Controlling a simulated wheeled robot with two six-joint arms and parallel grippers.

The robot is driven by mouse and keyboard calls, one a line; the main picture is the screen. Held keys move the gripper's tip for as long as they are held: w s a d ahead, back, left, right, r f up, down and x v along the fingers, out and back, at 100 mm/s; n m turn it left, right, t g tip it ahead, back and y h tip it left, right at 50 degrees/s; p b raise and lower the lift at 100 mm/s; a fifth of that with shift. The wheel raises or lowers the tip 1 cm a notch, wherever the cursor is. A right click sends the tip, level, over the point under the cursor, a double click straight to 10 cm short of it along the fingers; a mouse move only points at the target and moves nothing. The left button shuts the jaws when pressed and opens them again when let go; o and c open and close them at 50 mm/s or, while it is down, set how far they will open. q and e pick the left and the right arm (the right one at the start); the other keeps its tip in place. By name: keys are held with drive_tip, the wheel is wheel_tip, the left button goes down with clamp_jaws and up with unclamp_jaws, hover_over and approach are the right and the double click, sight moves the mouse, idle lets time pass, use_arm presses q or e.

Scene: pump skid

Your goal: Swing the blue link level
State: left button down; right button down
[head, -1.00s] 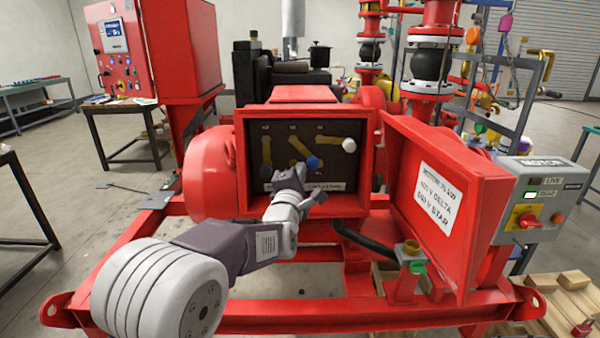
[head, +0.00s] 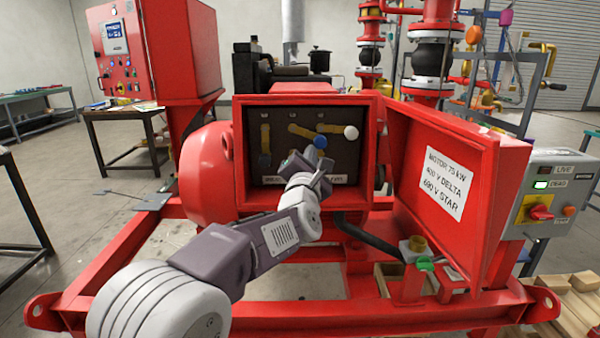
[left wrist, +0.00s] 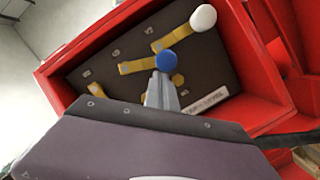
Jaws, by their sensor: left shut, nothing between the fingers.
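The blue link shows as a yellow bar with a blue knob (head: 320,141) inside the open terminal box. Its bar slopes slightly down to the right to the knob, short of level. In the left wrist view the blue knob (left wrist: 166,61) is just beyond my fingertips. My left gripper (head: 318,170) is shut and empty, right below the blue knob. I cannot tell whether the fingertips touch it. The white-knobbed link (head: 351,132) lies nearly level to the right. A dark-knobbed link (head: 265,140) hangs upright at the left. My right gripper is out of view.
The red box rim (head: 240,150) surrounds the links closely. Its labelled door (head: 445,185) stands open at the right. A grey motor switch box (head: 548,195) stands beyond the door, with its green lamp lit. A black cable (head: 358,238) runs below the box.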

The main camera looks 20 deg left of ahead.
use_arm(q)
drive_tip(key=shift+w+d+r+n+y+b, duration=0.1)
drive_tip(key=shift+d+r+n+y+b, duration=0.25)
drive_tip(key=shift+n, duration=0.4)
drive_tip(key=shift+d+r+n+y+b, duration=0.1)
drive_tip(key=shift+r+n+b, duration=0.1)
drive_tip(key=shift+n+b, duration=0.4)
drive_tip(key=shift+w+d+r+n+y+b, duration=0.15)
drive_tip(key=shift+r+n+y+b, duration=0.1)
drive_tip(key=shift+n, duration=0.6)
